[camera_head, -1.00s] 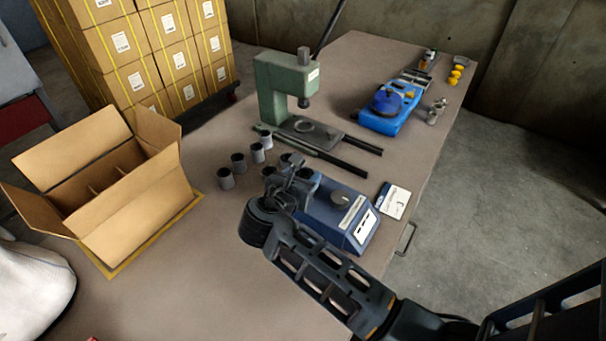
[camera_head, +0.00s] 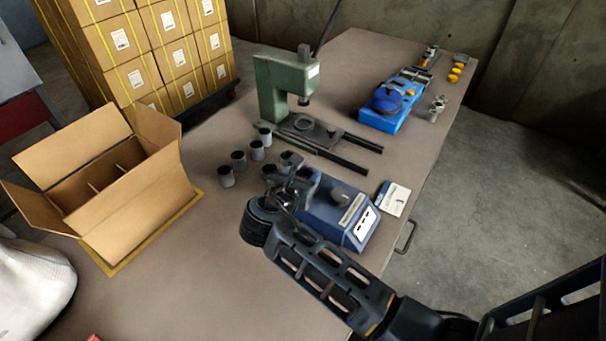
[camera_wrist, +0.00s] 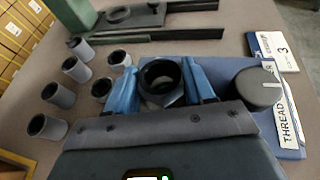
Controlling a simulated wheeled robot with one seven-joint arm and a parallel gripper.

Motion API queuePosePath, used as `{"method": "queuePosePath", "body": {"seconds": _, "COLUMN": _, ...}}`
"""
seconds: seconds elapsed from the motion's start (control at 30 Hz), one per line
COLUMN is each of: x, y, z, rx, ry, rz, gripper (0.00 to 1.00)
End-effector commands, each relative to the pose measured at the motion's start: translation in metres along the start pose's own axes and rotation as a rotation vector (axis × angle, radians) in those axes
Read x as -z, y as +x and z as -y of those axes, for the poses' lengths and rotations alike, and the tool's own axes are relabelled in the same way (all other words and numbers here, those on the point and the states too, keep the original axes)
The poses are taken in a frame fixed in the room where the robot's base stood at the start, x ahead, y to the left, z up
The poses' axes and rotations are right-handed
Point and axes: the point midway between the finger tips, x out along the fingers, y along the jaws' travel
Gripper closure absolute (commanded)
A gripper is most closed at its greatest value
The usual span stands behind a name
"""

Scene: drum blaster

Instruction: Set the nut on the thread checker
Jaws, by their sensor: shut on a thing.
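The thread checker (camera_head: 335,214) is a blue box with a dark grey knob, near the table's right edge. In the wrist view its blue top and lettered label (camera_wrist: 290,128) show at the right. My gripper (camera_wrist: 162,88) is shut on a dark, ring-shaped nut (camera_wrist: 160,76) between its blue fingers, with the nut's round opening facing up. In the head view my gripper (camera_head: 290,184) is at the checker's left end, and its wrist hides much of the nut. I cannot tell whether the nut touches the checker.
Several grey cylinders (camera_head: 239,161) stand left of the checker, some close to my gripper. A green press (camera_head: 285,85) stands behind, with dark rails toward the checker. A white card (camera_head: 394,199) lies right of it. An open carton (camera_head: 140,215) is at left.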

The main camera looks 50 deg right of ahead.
Motion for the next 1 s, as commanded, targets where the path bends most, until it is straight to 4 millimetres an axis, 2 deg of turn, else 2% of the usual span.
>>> {"method": "queuePosePath", "body": {"seconds": 0.53, "x": 0.0088, "y": 0.0038, "z": -0.0002, "rx": 0.000, "ry": 0.000, "rz": 0.001, "gripper": 0.85}}
{"method": "queuePosePath", "body": {"seconds": 0.57, "x": 0.0089, "y": 0.0038, "z": -0.0003, "rx": 0.000, "ry": 0.001, "rz": 0.001, "gripper": 0.46}}
{"method": "queuePosePath", "body": {"seconds": 0.6, "x": 0.0085, "y": 0.0036, "z": -0.0003, "rx": 0.000, "ry": 0.001, "rz": 0.001, "gripper": 0.42}}
{"method": "queuePosePath", "body": {"seconds": 0.67, "x": 0.0086, "y": 0.0037, "z": -0.0003, "rx": 0.000, "ry": 0.001, "rz": 0.001, "gripper": 0.36}}
{"method": "queuePosePath", "body": {"seconds": 0.87, "x": 0.0091, "y": 0.0035, "z": -0.0001, "rx": 0.000, "ry": 0.000, "rz": 0.000, "gripper": 0.36}}
{"method": "queuePosePath", "body": {"seconds": 1.0, "x": 0.0074, "y": -0.0038, "z": -0.0007, "rx": -0.002, "ry": -0.002, "rz": -0.001, "gripper": 0.36}}
